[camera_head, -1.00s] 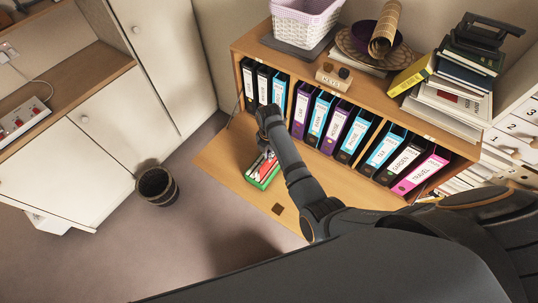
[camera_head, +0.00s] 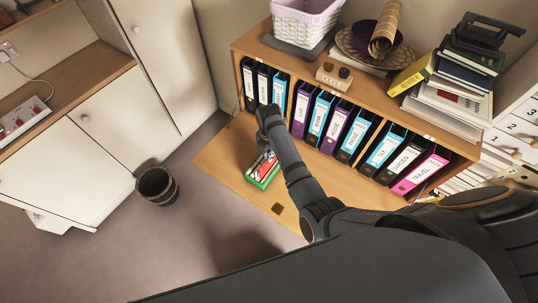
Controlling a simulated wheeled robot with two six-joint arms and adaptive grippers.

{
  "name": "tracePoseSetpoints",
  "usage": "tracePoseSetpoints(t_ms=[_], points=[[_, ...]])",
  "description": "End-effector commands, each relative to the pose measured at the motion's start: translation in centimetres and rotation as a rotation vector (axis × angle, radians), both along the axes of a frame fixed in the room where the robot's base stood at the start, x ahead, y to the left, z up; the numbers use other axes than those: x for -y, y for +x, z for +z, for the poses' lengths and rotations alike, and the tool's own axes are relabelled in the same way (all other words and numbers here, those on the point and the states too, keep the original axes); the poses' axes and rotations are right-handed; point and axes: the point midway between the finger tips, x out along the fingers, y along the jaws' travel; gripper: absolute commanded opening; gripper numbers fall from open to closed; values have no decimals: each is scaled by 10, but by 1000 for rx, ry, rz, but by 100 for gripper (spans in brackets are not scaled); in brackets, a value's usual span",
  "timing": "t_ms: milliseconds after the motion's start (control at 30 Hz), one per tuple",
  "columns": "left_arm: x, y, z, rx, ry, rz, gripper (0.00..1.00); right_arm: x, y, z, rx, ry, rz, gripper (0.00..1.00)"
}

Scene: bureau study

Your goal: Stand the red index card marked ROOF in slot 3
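A green box (camera_head: 254,181) stands on the lowered wooden flap and holds several upright cards. A red one (camera_head: 268,170) shows among white ones. I cannot read ROOF on any card, and my arm covers part of the box. My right arm comes in from the right, and its dark wrist is above and behind the box, in front of the binders. The fingers of my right gripper (camera_head: 266,143) are small, dark and partly hidden, so I cannot tell if they hold anything. My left gripper is not in view. I cannot make out slot 3 in the box.
A row of labelled binders (camera_head: 338,132) fills the shelf behind the flap (camera_head: 222,157). A KEYS box (camera_head: 334,76), bowls and stacked books (camera_head: 455,85) stand on top. White drawers with numbers (camera_head: 513,128) are at right. A wastebasket (camera_head: 157,185) stands on the floor.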

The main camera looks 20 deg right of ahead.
Motion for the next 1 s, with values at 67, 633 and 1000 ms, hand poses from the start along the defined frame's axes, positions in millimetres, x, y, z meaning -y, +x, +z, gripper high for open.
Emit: tracePoseSetpoints(t_ms=[67,633,1000], points=[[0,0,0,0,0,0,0,0,0,0,0,0,0,0],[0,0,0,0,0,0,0,0,0,-7,0,0,0,0],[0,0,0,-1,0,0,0,0,0,-10,0,0,0,0]])
